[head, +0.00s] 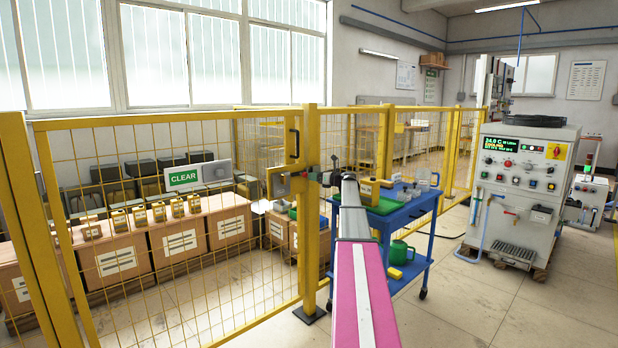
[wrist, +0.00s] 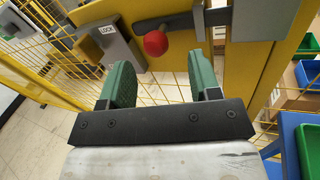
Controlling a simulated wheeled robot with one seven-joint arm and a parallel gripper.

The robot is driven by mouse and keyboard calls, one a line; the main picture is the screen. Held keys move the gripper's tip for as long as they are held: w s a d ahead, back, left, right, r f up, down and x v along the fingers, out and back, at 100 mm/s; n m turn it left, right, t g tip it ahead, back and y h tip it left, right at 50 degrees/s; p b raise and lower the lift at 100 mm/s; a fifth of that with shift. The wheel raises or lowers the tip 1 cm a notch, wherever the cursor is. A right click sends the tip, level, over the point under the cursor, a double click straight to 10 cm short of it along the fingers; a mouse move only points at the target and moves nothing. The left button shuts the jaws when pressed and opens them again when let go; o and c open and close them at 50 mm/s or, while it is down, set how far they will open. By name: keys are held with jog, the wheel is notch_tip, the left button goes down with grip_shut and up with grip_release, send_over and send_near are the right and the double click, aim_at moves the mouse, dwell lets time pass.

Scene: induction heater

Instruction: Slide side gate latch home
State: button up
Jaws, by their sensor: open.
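The side gate latch is on the yellow frame. In the wrist view it shows a grey and dark bolt bar (wrist: 215,18) and a red ball knob (wrist: 155,43). A grey catch box (wrist: 125,47) with a LOCK label is just left of the bar. In the head view the catch box (head: 278,184) sits on the gate side, beside the post. My gripper (wrist: 160,65) is open, its two green fingers apart below the knob. The knob lies between their tip lines, apparently ungripped. My arm partly hides the latch in the head view.
Yellow mesh fence (head: 180,260) runs left, with cartons (head: 118,255) behind it. A blue cart (head: 412,228) with a yellow box and green jug stands close right of my arm. The heater cabinet (head: 520,200) stands farther right. Floor between cart and cabinet is mostly clear.

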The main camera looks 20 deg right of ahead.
jog(key=v, duration=0.5)
jog(key=shift+s+d, duration=0.15)
jog(key=shift+d, duration=0.1)
jog(key=s+a+f+n+g+h, duration=0.1)
jog(key=s+a+f+n+g, duration=0.2)
jog(key=s+a+f+n, duration=0.45)
jog(key=s+a+f+n+g+h, duration=0.1)
jog(key=s+a+f+n+g, duration=0.3)
jog(key=a+f, duration=0.75)
jog(key=s+a+f+n+g+h, duration=0.1)
jog(key=s+a+f+n+g, duration=0.15)
jog(key=s+a+f, duration=0.75)
jog(key=s+a+f+n+g+h, duration=0.1)
jog(key=s+a+f+n+h, duration=0.1)
jog(key=s, duration=0.6)
jog(key=s+a+f+n+g+h, duration=0.2)
jog(key=s+a+f+n+h, duration=0.1)
jog(key=s+a+n, duration=0.3)
jog(key=s+a+f+n+g+h, duration=0.1)
jog(key=s+a+f+n+h, duration=0.2)
jog(key=s+a+n, duration=0.2)
jog(key=s+n, duration=0.3)
jog(key=s, duration=0.3)
jog(key=shift+s+f+g, duration=0.35)
jog(key=shift+f, duration=0.05)
